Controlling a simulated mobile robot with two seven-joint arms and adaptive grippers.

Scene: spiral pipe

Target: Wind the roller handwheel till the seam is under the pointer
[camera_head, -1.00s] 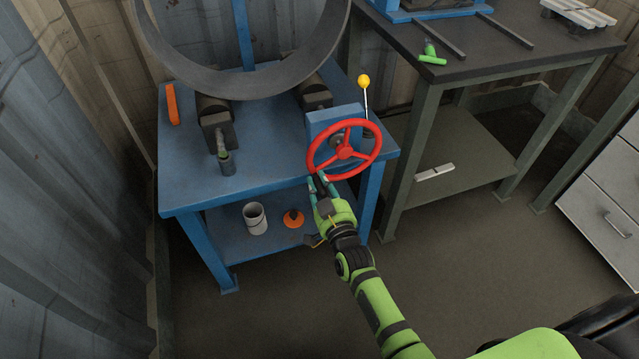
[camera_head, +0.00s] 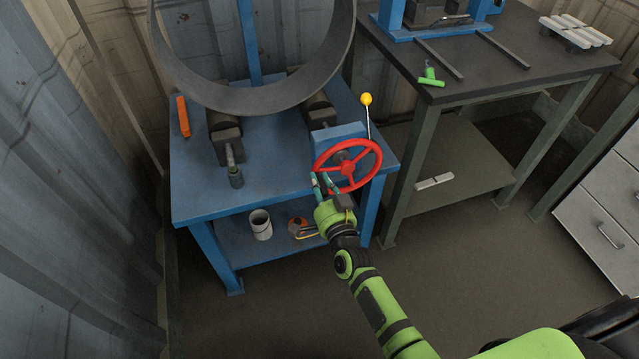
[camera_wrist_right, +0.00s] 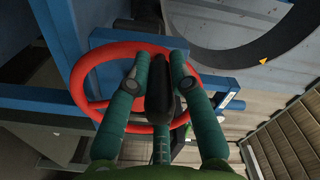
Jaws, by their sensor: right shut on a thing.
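The red handwheel (camera_head: 376,163) is on the front right of the blue roller stand. My right gripper (camera_head: 323,182) is at the wheel's lower left rim. In the right wrist view its teal fingers (camera_wrist_right: 160,78) reach over the red rim (camera_wrist_right: 84,80), shut, with a dark grip-like piece (camera_wrist_right: 161,95) between them. A large grey pipe ring (camera_head: 262,98) stands on dark rollers (camera_head: 226,142). A small yellow triangular mark (camera_wrist_right: 264,61), perhaps the pointer, shows against the ring in the wrist view. I cannot make out a seam. My left gripper is not in view.
A yellow-knobbed lever (camera_head: 366,99) rises behind the wheel. A white cup (camera_head: 261,225) and an orange item (camera_head: 298,225) are on the stand's lower shelf (camera_head: 235,250). A dark bench (camera_head: 490,75) stands to the right. The floor in front is clear.

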